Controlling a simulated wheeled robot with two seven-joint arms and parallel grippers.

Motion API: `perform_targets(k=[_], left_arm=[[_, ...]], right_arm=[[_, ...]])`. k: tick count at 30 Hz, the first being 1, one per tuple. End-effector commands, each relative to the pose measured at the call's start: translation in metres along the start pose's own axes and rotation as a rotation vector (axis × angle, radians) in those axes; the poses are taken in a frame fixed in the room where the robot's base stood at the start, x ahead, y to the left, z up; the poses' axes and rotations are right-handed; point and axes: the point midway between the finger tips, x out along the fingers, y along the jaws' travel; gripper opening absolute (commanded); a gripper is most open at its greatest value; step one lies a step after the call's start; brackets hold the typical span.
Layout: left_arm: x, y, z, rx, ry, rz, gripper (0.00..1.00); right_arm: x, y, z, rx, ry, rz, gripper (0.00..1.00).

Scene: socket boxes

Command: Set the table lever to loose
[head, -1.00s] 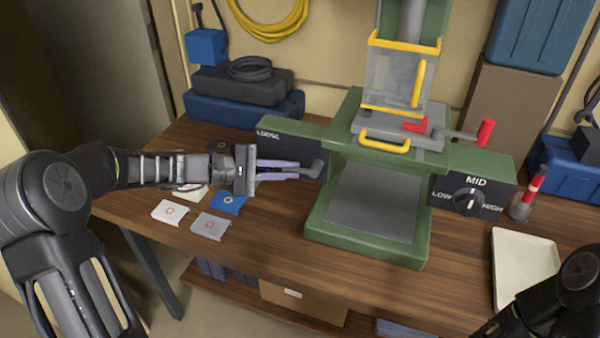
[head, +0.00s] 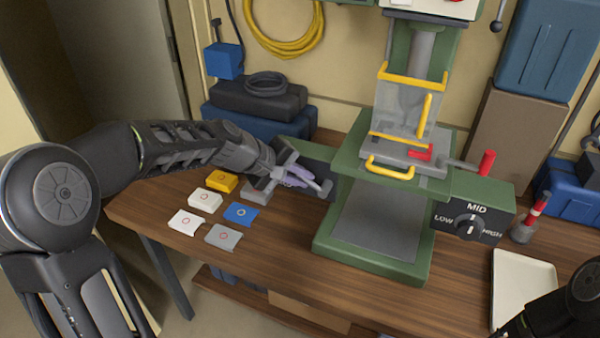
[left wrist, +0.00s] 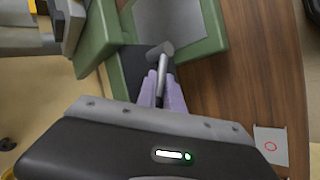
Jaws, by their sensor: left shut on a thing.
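The table lever (head: 326,188) is a short grey handle with a thick end, on the dark plate (head: 318,157) at the left side of the green press (head: 375,255). It also shows in the left wrist view (left wrist: 160,50), between and beyond my purple fingertips. My left gripper (head: 300,177) is shut on the lever, and it also shows in the left wrist view (left wrist: 161,85). The plate's lettering is hidden behind my gripper and arm. My right gripper is out of view; only part of my right arm shows at the lower right.
A knob (head: 468,227) on the press's right box points near MID. Several coloured socket boxes, one of them blue (head: 240,214), lie on the wooden table left of the press. A white tray (head: 523,290) lies at the right. A red-handled lever (head: 487,162) sticks out above the knob.

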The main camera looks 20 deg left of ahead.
Motion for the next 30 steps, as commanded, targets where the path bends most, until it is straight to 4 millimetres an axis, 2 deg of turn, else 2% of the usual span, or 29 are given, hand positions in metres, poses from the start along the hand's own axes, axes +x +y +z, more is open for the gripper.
perform_targets(k=[12,13,21,30], left_arm=[[0.0,0.0008,0.0003,0.009,0.007,-0.006,0.0],[0.0,0.0008,0.0003,0.009,0.007,-0.006,0.12],[0.0,0.0007,0.0005,0.008,0.006,-0.006,0.33],[-0.0022,0.0005,0.0002,0.007,0.006,-0.006,0.33]], right_arm=[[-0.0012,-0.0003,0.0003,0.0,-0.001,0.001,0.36],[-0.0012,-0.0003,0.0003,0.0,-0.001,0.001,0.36],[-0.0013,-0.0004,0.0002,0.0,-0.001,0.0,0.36],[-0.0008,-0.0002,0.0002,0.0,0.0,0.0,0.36]])
